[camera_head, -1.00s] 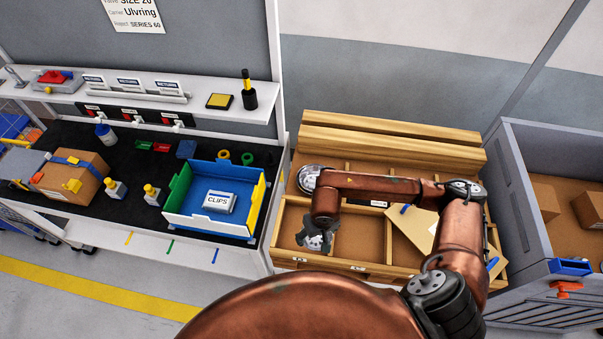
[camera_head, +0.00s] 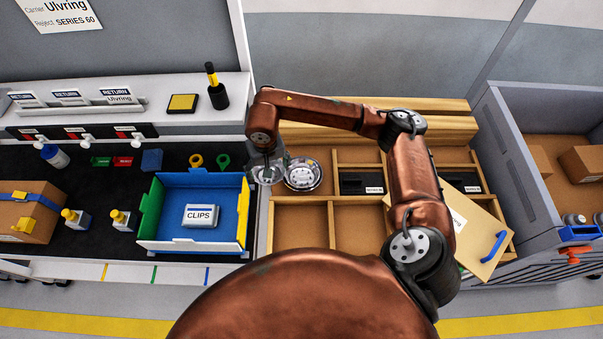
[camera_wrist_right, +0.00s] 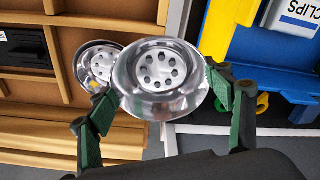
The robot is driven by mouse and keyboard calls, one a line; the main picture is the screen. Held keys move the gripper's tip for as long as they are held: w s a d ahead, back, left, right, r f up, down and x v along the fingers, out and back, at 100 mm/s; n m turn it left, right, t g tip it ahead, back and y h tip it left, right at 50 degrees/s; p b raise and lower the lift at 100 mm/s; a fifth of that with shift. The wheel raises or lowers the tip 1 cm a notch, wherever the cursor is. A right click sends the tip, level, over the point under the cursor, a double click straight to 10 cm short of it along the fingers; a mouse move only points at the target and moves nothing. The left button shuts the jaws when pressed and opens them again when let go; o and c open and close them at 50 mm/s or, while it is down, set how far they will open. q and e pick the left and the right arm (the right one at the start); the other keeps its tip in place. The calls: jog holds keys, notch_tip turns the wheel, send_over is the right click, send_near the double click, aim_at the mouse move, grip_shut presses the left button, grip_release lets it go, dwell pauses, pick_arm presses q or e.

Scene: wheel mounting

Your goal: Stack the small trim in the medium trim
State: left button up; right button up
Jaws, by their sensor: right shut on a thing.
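My right gripper (camera_head: 270,163) is shut on a round silver trim, taken to be the small trim (camera_head: 263,176). In the right wrist view the gripper's green fingers (camera_wrist_right: 172,102) clasp the trim's rim (camera_wrist_right: 160,72) from both sides, its holed face showing. The other silver trim, taken to be the medium trim (camera_head: 304,176), is in the far left compartment of the wooden crate. It also shows in the right wrist view (camera_wrist_right: 84,66), partly covered by the held trim. The held trim is just left of it, over the crate's left edge; its height is unclear. My left gripper is not in view.
The wooden crate (camera_head: 327,200) has divided compartments; its front left ones look empty. A tan lid with a blue handle (camera_head: 480,238) lies tilted across its right side. The blue clips tray (camera_head: 178,237) stands on the bench to the left. A grey bin (camera_head: 513,165) stands right.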

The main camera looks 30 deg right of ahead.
jog(key=d+f, duration=0.3)
jog(key=d, duration=0.1)
jog(key=d+f+p, duration=0.1)
jog(key=d+f, duration=0.7)
jog(key=shift+s+d+f+p, duration=0.1)
jog(key=shift+s+f+p, duration=0.1)
jog(key=shift+s+p, duration=0.1)
jog(key=shift+f, duration=0.35)
jog(key=shift+w, duration=0.1)
jog(key=shift+f, duration=0.15)
jog(key=o, duration=1.2)
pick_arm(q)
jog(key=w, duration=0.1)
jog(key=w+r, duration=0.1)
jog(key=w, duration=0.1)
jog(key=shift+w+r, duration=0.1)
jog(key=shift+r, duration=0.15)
pick_arm(e)
jog(key=shift+o, duration=0.7)
